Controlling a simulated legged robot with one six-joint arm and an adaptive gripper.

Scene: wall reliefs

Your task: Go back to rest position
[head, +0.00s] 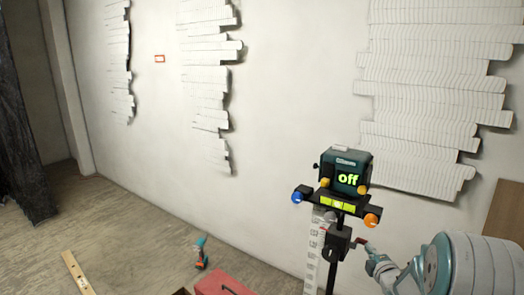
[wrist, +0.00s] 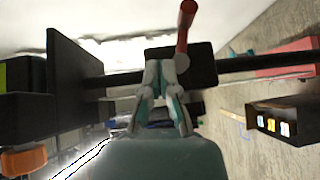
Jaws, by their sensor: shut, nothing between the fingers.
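My gripper (head: 371,254) is at the lower right of the head view, beside the black post (head: 334,255) of a stand. In the wrist view my gripper (wrist: 166,62) has its teal and white fingers together, with nothing between them. A red crank handle (wrist: 185,32) on a black block shows right at the fingertips; I cannot tell whether they touch it. On top of the stand is a dark teal device (head: 344,172) whose screen reads "off" in green. Blue and orange knobs and a yellow-green level vial are below it.
A red toolbox (head: 222,283), a teal and orange drill (head: 201,252) and a wooden level (head: 77,272) lie on the floor. White layered reliefs (head: 435,85) hang on the wall. In the wrist view a dark open box (wrist: 283,122) is at right. Floor at left is mostly clear.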

